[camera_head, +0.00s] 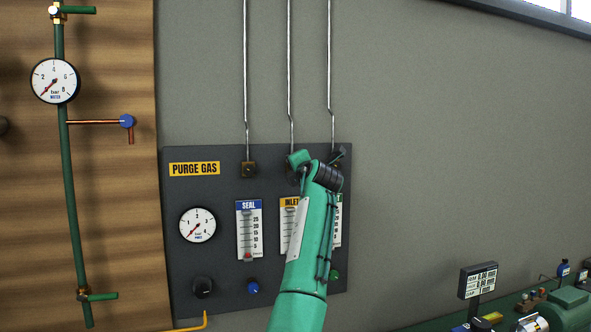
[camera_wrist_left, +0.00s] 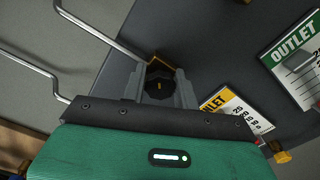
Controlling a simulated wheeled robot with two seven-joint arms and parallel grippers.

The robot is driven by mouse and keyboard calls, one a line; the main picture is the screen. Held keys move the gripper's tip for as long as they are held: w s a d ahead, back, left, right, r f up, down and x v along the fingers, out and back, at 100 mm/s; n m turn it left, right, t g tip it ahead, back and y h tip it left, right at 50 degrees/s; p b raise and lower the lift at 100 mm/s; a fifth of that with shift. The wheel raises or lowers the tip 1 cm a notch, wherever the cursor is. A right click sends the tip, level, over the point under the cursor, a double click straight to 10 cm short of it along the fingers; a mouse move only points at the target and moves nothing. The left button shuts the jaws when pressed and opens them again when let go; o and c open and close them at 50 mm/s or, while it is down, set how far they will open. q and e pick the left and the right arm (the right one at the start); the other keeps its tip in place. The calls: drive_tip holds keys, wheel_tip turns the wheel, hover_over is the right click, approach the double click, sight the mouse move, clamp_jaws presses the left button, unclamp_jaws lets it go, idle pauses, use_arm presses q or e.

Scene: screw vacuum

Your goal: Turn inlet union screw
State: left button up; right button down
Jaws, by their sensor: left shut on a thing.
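My left gripper (camera_wrist_left: 162,80) is shut around the inlet union screw (camera_wrist_left: 159,89), a dark round fitting with a small yellow mark on its face. One finger lies on each side of it. It sits above the INLET flowmeter label (camera_wrist_left: 225,103) at the foot of a thin metal pipe. In the head view my green arm and wrist cover the union, and the fingers cannot be made out. My right gripper is not in view.
The dark PURGE GAS panel (camera_head: 217,280) carries a SEAL flowmeter (camera_head: 249,230), a pressure gauge (camera_head: 197,225) and knobs. An OUTLET flowmeter (camera_wrist_left: 300,62) is beside the inlet one. Thin pipes run up the wall. Grey wall to the right is clear.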

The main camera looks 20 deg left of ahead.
use_arm(q)
drive_tip(key=shift+r+n, duration=0.35)
drive_tip(key=shift+n, duration=0.05)
drive_tip(key=o, duration=0.7)
drive_tip(key=shift+o, duration=1.4)
drive_tip(key=shift+a+f, duration=0.1)
drive_tip(key=shift+w+f, duration=0.1)
drive_tip(key=shift+f, duration=0.1)
